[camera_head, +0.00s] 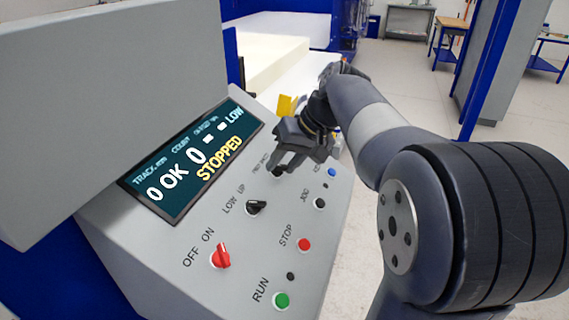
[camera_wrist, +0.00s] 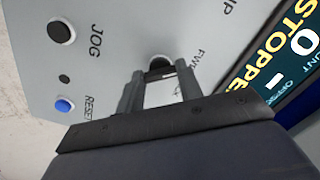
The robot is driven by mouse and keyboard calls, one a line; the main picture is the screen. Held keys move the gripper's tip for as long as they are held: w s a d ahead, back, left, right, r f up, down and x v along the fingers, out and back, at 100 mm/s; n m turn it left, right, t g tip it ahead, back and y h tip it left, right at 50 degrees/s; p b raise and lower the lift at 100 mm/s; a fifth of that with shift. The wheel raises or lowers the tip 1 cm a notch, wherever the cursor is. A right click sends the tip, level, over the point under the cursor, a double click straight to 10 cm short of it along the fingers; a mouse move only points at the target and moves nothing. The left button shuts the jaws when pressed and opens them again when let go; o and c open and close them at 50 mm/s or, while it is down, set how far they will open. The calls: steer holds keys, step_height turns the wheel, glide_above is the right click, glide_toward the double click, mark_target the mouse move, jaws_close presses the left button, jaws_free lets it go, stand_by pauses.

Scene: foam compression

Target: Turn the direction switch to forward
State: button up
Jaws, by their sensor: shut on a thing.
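The direction switch (camera_wrist: 160,62) is a small dark knob on the grey panel, beside a label reading FWD in the wrist view. My gripper (camera_wrist: 161,76) has its two fingers on either side of the knob and is shut on it. In the head view my gripper (camera_head: 279,167) reaches down to the upper right part of the panel, and its fingers hide most of the switch. Which way the knob points cannot be made out.
The control panel (camera_head: 150,255) carries a red OFF/ON switch (camera_head: 221,257), a black LOW/UP switch (camera_head: 256,207), a red STOP button (camera_head: 304,244), a green RUN button (camera_head: 282,299), a black JOG button (camera_head: 320,203) and a blue RESET button (camera_head: 332,172). The display (camera_head: 190,160) reads STOPPED.

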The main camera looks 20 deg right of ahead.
stand_by(0.3)
steer(key=o, duration=1)
steer(key=v, duration=1.1)
steer(key=shift+a, duration=0.1)
steer(key=x, duration=1.1)
